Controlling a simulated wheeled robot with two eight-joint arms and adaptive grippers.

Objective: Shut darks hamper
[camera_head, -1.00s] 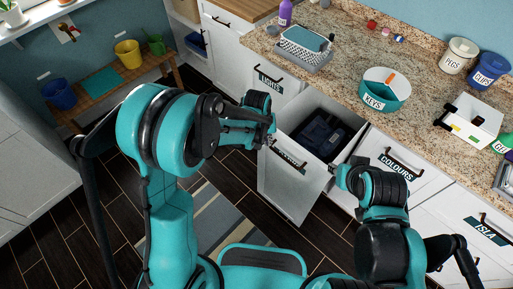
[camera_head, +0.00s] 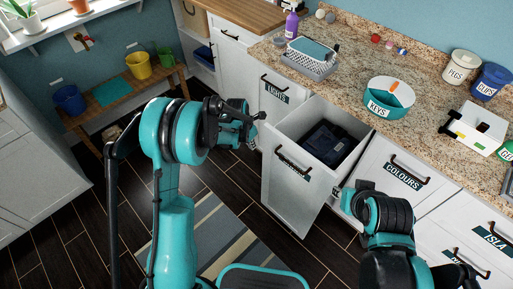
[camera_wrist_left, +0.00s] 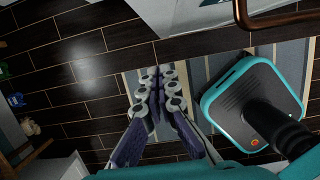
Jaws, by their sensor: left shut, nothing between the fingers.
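The darks hamper (camera_head: 298,190) is a white pull-out between the lights and colours fronts. It stands open, with dark cloth (camera_head: 327,143) inside. Its front has a dark handle (camera_head: 292,160) and a label too unclear to read. My left gripper (camera_head: 257,117) is near the hamper's left side, apart from the handle. In the left wrist view the left fingers (camera_wrist_left: 155,74) are together and empty, above the floor. My right gripper (camera_head: 342,192) is by the hamper's front right corner; its fingers are too small to read, and I cannot tell whether it touches.
The lights front (camera_head: 274,95) and colours front (camera_head: 397,178) are shut on either side. A striped rug (camera_head: 225,225) lies on the dark floor before the hamper.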

